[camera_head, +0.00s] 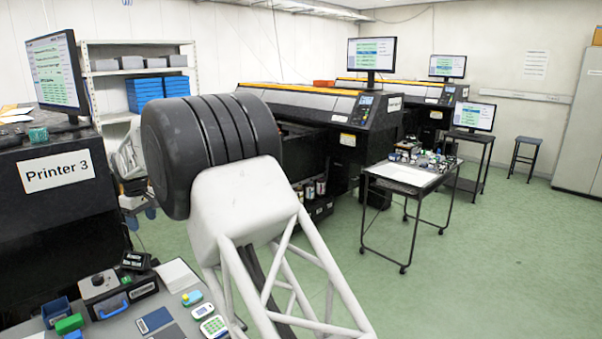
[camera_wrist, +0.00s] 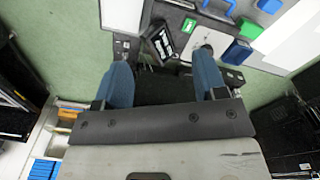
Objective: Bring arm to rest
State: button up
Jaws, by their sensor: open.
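My gripper (camera_wrist: 163,78) is open in the wrist view, with its two blue fingers spread apart and nothing between them. Past the fingertips lies the edge of a work table carrying small items. In the head view, my pale arm link and black ribbed joint fill the middle and hide most of the gripper. Its blue fingertips (camera_head: 141,217) show low behind the joint, left of centre, above the far side of the near table. I cannot tell its exact height over the table.
Printer 3 (camera_head: 60,215) stands close at left. A shelf (camera_head: 112,55) is behind.

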jog(key=s+d+r+m, duration=0.15)
jog(key=d+r, duration=0.35)
jog(key=d, duration=0.6)
jog(key=s+d+r+m, duration=0.15)
jog(key=d+r, duration=0.35)
jog(key=d, duration=0.6)
jog(key=s+d+r+m, duration=0.1)
jog(key=s+d+r, duration=0.1)
jog(key=s+d, duration=0.35)
jog(key=s+d+r+m+t, duration=0.1)
jog(key=s+d+r+m, duration=0.1)
jog(key=d, duration=0.6)
jog(key=s+d+r+m, duration=0.1)
jog(key=s+d, duration=0.2)
jog(key=d, duration=0.4)
jog(key=s+d+m, duration=0.4)
jog(key=s+d, duration=1.4)
jog(key=s+d+f+m, duration=0.1)
jog(key=s+d+f, duration=0.1)
jog(key=s, duration=0.4)
jog(key=s+d+f+m, duration=0.1)
jog(key=s+d+f, duration=0.2)
jog(key=s, duration=0.3)
jog(key=s+d+f+m+t, duration=0.1)
jog(key=s+d+f, duration=0.2)
jog(key=s, duration=0.3)
jog(key=shift+s+d+f, duration=0.25)
jog(key=shift+s+f, duration=0.1)
jog(key=shift+f, duration=0.15)
